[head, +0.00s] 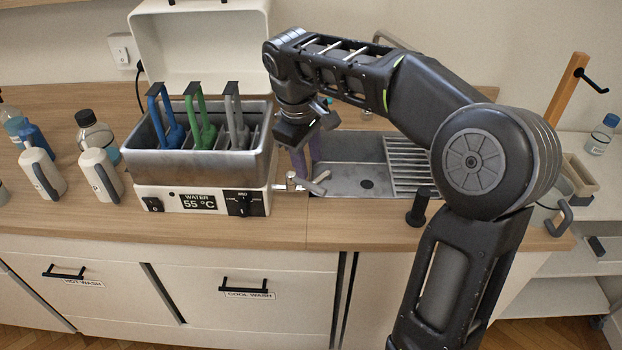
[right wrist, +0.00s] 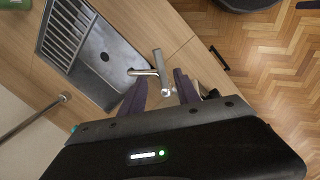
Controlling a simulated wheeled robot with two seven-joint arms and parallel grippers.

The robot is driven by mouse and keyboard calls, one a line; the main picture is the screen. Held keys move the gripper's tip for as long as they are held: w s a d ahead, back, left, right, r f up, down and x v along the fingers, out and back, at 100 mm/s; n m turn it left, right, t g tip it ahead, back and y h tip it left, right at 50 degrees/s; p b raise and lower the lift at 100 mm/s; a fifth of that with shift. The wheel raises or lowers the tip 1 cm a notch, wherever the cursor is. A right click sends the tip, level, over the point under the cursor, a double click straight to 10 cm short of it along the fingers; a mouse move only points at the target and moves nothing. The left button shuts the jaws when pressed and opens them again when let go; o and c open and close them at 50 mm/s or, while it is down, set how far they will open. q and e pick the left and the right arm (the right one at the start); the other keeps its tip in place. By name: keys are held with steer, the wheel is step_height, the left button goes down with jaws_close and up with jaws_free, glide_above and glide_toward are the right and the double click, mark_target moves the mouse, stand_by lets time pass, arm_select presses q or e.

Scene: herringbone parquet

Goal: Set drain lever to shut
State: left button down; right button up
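The drain lever (head: 312,184) is a small metal handle on a valve at the right side of the white water bath (head: 160,201), beside the sink. In the right wrist view the lever (right wrist: 160,66) shows as a T-shaped metal piece. My right gripper (head: 305,172) points down just above the lever. In the right wrist view its two dark purple fingers (right wrist: 160,84) are apart, with the near end of the lever between them in the picture. I cannot tell if they touch it. Any lever marking is not readable. My left gripper is out of view.
The sink (head: 345,182) with a ribbed drainer lies right of the lever. The bath's steel tank (head: 200,165) holds several coloured-handled tools. A black upright handle (head: 420,205) stands at the counter's front. White jugs (head: 100,172) and bottles stand left.

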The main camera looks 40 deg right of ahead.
mark_target(313, 185)
steer(key=f, duration=0.3)
steer(key=d+f, duration=0.1)
steer(key=f, duration=0.3)
steer(key=shift+w+d+f+p, duration=0.15)
steer(key=shift+w+d+p, duration=0.05)
steer(key=shift+p, duration=0.15)
steer(key=shift+c, duration=0.6)
jaws_close()
stand_by(0.5)
